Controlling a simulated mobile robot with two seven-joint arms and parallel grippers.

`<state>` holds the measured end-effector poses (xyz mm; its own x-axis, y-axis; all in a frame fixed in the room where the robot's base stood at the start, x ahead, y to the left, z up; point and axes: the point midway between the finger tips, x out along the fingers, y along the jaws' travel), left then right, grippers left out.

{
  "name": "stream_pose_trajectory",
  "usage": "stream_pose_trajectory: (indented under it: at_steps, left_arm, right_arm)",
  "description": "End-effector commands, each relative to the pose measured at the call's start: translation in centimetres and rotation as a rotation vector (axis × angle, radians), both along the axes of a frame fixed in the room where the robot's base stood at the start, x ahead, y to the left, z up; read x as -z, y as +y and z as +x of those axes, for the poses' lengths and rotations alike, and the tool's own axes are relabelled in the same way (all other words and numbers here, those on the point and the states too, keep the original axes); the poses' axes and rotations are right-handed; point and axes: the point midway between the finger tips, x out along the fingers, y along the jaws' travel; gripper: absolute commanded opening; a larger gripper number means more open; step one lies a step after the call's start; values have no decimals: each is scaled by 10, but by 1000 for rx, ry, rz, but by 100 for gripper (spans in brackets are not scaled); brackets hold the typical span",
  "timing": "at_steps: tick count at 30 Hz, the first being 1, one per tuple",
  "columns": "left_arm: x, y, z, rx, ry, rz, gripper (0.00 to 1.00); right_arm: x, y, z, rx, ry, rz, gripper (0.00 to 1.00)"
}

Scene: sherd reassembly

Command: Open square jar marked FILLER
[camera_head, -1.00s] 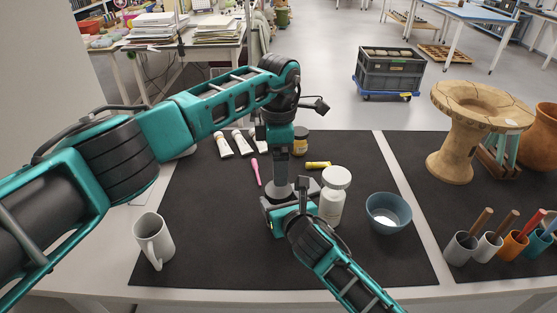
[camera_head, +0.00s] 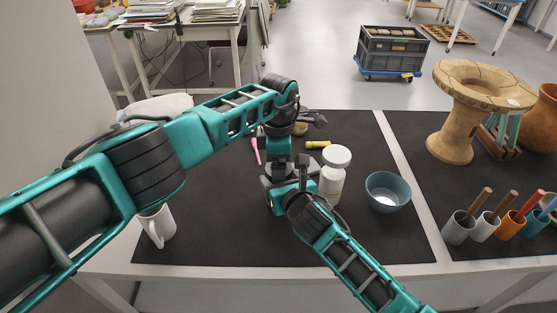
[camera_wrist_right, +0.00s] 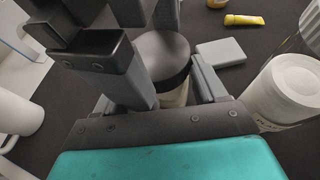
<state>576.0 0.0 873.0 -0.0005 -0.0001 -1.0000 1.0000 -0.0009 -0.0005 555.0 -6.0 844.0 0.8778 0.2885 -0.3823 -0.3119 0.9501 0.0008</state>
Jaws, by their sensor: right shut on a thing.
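A jar with a round dark grey lid (camera_wrist_right: 163,55) and a cream body (camera_wrist_right: 176,95) stands between the fingers of my right gripper (camera_wrist_right: 168,80), which is shut on it. No marking shows on it, and I cannot tell if its body is square. In the head view, the arms mostly hide this jar at my right gripper (camera_head: 288,190). My left gripper (camera_head: 279,162) points down right above the jar. I cannot tell if its fingers touch the lid, or whether they are open.
A white round-capped jar (camera_head: 333,182) stands close to the right of my right gripper. A blue bowl (camera_head: 388,191) is farther right, a white mug (camera_head: 157,226) at left. A yellow tube (camera_head: 317,144) lies behind. A light grey block (camera_wrist_right: 221,52) lies beside the held jar.

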Motion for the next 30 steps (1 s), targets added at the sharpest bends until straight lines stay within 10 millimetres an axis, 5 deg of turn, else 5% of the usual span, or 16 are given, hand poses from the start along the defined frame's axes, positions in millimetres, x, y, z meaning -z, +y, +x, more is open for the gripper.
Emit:
stream_pose_trajectory:
  at_steps: [3,21,30]
  left_arm:
    - [0,0,0,0,0,0,90]
    - [0,0,0,-1,0,0,33]
    - [-1,0,0,-242,0,2,32]
  right_arm:
    - [2,-1,0,2,2,-5,0]
    - [2,-1,0,1,2,-6,0]
    - [2,-2,0,2,2,-6,0]
